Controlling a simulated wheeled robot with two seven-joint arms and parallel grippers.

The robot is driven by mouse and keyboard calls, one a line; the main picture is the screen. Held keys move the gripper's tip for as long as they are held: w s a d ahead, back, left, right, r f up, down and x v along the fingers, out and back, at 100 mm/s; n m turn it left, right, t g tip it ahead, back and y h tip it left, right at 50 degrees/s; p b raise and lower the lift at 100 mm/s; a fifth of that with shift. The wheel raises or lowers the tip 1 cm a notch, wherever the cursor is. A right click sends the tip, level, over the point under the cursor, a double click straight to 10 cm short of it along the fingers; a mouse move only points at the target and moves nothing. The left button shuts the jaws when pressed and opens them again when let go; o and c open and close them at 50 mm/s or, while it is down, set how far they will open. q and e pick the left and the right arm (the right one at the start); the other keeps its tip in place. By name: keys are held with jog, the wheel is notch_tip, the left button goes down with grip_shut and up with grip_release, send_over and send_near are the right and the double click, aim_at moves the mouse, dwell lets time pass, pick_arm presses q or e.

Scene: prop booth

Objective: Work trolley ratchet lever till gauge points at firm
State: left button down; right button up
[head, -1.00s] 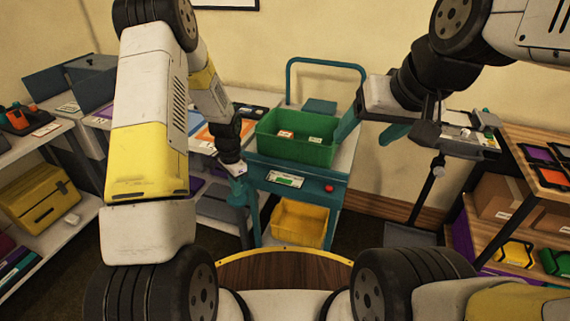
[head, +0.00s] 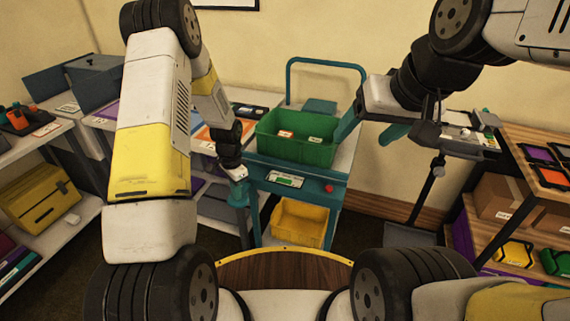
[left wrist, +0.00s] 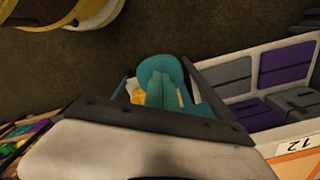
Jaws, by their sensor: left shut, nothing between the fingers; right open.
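The teal trolley (head: 305,199) stands ahead in the head view. On its front panel are a small white and green plate (head: 285,180), its marks too small to read, and a round red knob (head: 329,187). I cannot make out the ratchet lever or a gauge pointer clearly. My left gripper (head: 238,196) is shut and empty, pointing down at the panel's left end; contact cannot be judged. Its teal fingers (left wrist: 162,82) are together in the left wrist view.
A green bin (head: 296,150) sits on the trolley top, a yellow bin (head: 299,222) on its lower shelf. Shelves with a yellow case (head: 41,199) stand left. A wooden rack (head: 506,184) with cartons stands right. A dark stand (head: 438,172) is behind my right arm.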

pick_arm(q)
jog(key=shift+f, duration=1.75)
jog(key=shift+r, duration=4.55)
jog(key=shift+r, duration=0.1)
jog(key=s+r+n+t, duration=0.2)
jog(key=s+r, duration=0.2)
jog(key=r, duration=0.7)
jog(key=s+r+n+t, duration=0.1)
jog(key=s+r+n, duration=0.25)
jog(key=r, duration=0.85)
jog(key=s+d+r+n+t+h, duration=0.1)
jog(key=s+r+n, duration=0.1)
jog(key=s+r, duration=0.3)
jog(key=s+d+r+n+t+h, duration=0.1)
jog(key=s+r, duration=0.4)
jog(key=s, duration=0.6)
jog(key=shift+s+n+t, duration=0.4)
jog(key=shift+n+t, duration=0.05)
jog(key=shift+t, duration=0.15)
jog(key=shift+d, duration=0.1)
